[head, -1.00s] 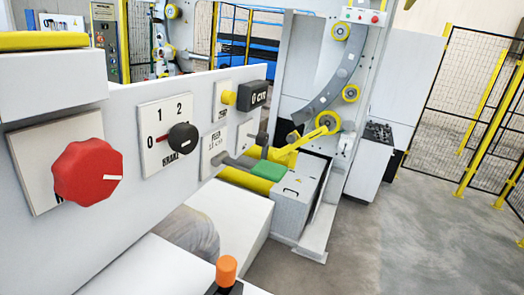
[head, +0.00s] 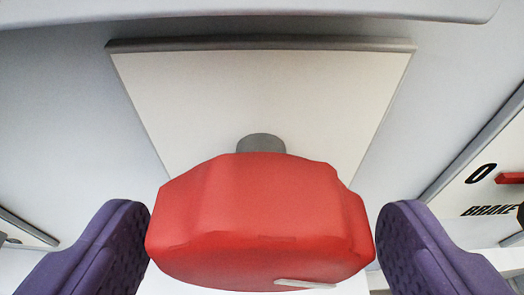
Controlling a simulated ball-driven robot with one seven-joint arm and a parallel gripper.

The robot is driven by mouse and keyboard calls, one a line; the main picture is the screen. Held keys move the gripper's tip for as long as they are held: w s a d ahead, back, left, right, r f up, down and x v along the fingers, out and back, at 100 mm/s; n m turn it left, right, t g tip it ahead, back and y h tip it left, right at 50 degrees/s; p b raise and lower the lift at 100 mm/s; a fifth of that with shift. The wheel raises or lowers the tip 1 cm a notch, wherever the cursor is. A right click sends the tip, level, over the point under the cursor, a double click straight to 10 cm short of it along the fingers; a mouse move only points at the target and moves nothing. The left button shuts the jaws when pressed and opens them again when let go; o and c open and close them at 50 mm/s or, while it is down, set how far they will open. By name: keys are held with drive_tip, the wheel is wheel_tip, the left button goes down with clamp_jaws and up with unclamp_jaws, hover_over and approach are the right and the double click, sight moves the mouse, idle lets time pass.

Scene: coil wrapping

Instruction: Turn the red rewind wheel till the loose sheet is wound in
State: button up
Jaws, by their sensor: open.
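The red rewind wheel (head: 262,215) fills the lower middle of the head view. It has a lobed rim and a white mark low on its face. It sits on a short grey shaft (head: 261,143) in front of a white plate (head: 260,95). My gripper (head: 262,240) is open, with one purple finger on each side of the wheel. The left finger is very close to the rim; I cannot tell if it touches. The right finger is also close to the rim. The loose sheet is not in view.
The brake plate (head: 488,165) with a "0" and a red pointer is at the right edge. Part of another plate (head: 22,230) shows at the lower left. A pale ledge (head: 250,10) overhangs the panel at the top.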

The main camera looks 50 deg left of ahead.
drive_tip(key=shift+x, duration=0.85)
drive_tip(key=shift+a+r, duration=0.1)
drive_tip(key=c, duration=1)
drive_tip(key=shift+o, duration=0.2)
